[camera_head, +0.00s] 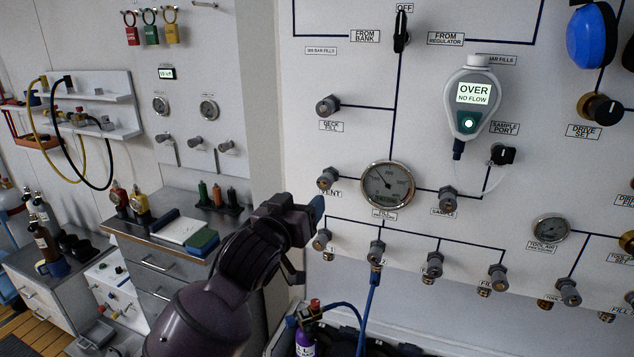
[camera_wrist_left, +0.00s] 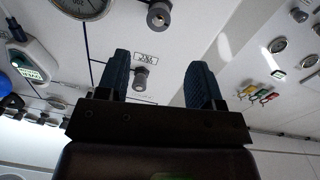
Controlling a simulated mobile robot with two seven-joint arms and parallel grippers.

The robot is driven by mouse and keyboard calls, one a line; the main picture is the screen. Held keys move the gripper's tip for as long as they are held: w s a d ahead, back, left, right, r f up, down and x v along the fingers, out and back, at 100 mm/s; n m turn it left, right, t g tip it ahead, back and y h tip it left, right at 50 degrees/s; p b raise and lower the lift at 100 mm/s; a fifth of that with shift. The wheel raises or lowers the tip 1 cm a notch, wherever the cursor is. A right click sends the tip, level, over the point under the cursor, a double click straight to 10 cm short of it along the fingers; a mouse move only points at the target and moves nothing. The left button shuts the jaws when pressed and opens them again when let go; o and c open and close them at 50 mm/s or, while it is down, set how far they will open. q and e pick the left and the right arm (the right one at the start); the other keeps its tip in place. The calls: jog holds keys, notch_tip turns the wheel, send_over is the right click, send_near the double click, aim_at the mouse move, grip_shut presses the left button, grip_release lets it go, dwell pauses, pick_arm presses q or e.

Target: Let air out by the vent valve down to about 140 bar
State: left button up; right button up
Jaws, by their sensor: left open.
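The vent valve (camera_head: 327,178) is a small grey knob on the white panel, above its VENT label. It also shows at the top of the left wrist view (camera_wrist_left: 158,14). The round gauge (camera_head: 388,187) is just right of it; its needle points up and left, the figure too small to read. My left gripper (camera_head: 308,238) is open and empty, below and slightly left of the vent valve and apart from it in the picture. In the wrist view its two blue-grey fingers (camera_wrist_left: 158,78) frame the deck fill knob (camera_wrist_left: 141,78), which lies beyond them.
Near the gripper are a lower row of knobs (camera_head: 435,262), a blue hose (camera_head: 370,300) and a purple cylinder (camera_head: 305,343). A handheld meter (camera_head: 472,95) reads OVER, NO FLOW. The sample valve (camera_head: 447,199) is right of the gauge. A workbench (camera_head: 150,255) stands at left.

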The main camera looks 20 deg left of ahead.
aim_at(324, 182)
pick_arm(q)
jog(key=w, duration=0.6)
jog(key=w+d+p, duration=0.1)
jog(key=w, duration=0.2)
jog(key=shift+w, duration=0.1)
jog(key=shift+w+d, duration=0.1)
jog(key=shift+w, duration=0.65)
jog(key=c, duration=0.9)
